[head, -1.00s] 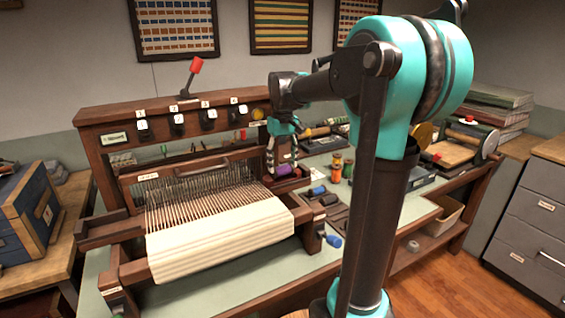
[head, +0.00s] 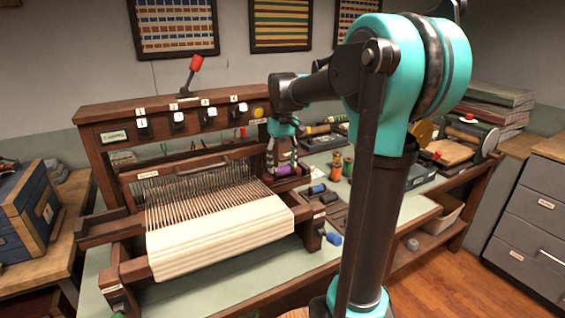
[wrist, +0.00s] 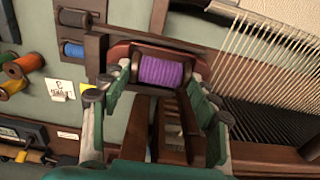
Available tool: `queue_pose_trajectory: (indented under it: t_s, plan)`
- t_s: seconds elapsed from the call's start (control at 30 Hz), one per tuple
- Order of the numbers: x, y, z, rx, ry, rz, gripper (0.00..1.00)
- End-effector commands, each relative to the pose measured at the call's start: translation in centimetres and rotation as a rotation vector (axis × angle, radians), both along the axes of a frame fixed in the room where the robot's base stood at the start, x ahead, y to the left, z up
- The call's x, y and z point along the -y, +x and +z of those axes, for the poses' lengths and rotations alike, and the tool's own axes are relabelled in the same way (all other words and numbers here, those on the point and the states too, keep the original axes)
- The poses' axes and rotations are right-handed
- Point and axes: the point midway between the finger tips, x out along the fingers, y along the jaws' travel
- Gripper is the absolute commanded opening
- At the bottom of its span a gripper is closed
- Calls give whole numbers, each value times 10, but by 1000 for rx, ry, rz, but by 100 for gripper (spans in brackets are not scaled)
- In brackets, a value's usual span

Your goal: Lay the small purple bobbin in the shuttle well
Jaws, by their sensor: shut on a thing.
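The small purple bobbin (wrist: 161,71) is between my gripper's fingertips (wrist: 160,76) in the wrist view. My gripper is shut on it, one finger at each end. The dark red shuttle (wrist: 122,50) shows around and behind the bobbin, which lies lengthwise over its well. I cannot tell whether the bobbin touches the well floor. In the head view my gripper (head: 282,160) points down at the loom's right end. The bobbin (head: 284,171) shows low at its fingers, close above the shuttle (head: 291,182). My fingers partly hide both.
The loom (head: 205,205) with its cream cloth stands left of my gripper. Blue bobbins (wrist: 73,49) lie in a dark tray beside the shuttle. Orange and green spools (head: 337,165) stand to the right. A red-knobbed lever (head: 196,64) rises from the loom's top beam.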

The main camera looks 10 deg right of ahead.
Motion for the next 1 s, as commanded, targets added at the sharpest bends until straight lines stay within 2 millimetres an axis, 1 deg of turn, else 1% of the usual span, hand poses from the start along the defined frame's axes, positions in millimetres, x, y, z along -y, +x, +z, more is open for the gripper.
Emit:
queue_pose_trajectory:
  t_s: [0.3,0.33,0.5,0.53,0.87,1.0]
  plan:
    - [0,0,-1,0,0,0,33]
    - [0,0,-1,0,0,0,61]
    - [0,0,-1,0,0,0,82]
    - [0,0,-1,0,0,0,84]
    - [0,0,0,0,0,0,84]
    - [0,0,13,0,0,0,84]
